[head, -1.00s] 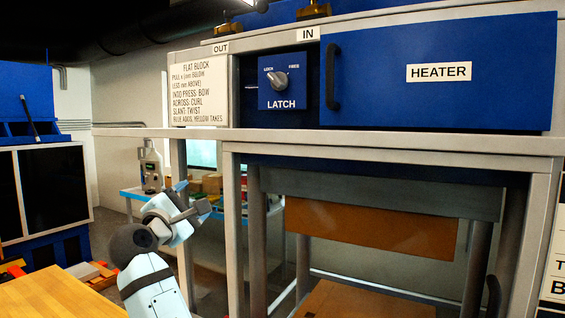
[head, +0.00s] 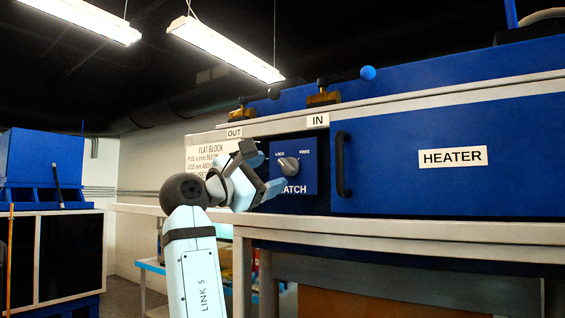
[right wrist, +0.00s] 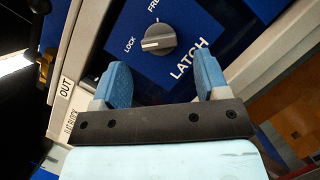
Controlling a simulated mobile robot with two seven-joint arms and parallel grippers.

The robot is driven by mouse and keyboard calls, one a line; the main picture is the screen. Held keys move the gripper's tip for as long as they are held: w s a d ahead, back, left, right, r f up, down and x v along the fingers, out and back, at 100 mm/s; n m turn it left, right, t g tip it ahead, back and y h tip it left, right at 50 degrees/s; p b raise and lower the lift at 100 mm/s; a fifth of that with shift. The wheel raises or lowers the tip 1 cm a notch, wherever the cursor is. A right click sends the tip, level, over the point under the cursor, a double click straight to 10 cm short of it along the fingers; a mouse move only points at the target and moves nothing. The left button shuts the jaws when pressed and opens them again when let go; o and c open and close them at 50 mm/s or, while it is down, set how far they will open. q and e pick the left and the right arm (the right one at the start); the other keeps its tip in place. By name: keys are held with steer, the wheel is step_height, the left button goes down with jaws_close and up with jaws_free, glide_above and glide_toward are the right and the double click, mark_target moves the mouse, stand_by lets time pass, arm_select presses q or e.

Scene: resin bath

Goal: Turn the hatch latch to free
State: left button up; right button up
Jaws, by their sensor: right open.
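The latch knob (head: 288,166) is a grey dial on a blue panel marked LATCH, with LOCK and FREE labels above it. In the right wrist view the knob (right wrist: 158,40) has its bar turned toward the LOCK label. My right gripper (head: 264,168) is just left of the knob in the head view, covering part of the panel. Its two blue fingers (right wrist: 162,82) are open and empty in the wrist view, with the knob ahead of the gap and apart from them. My left gripper is not in view.
The blue heater door (head: 450,160) with a black handle (head: 342,164) is right of the latch panel. A white sign (head: 203,155) stands to its left, partly behind my arm. Brass valves (head: 324,96) sit on the ledge above. A grey shelf edge (head: 400,226) runs below.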

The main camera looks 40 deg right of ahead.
mark_target(283, 168)
steer(key=shift+p+x, duration=0.45)
steer(key=shift+x, duration=1.9)
steer(key=c, duration=0.9)
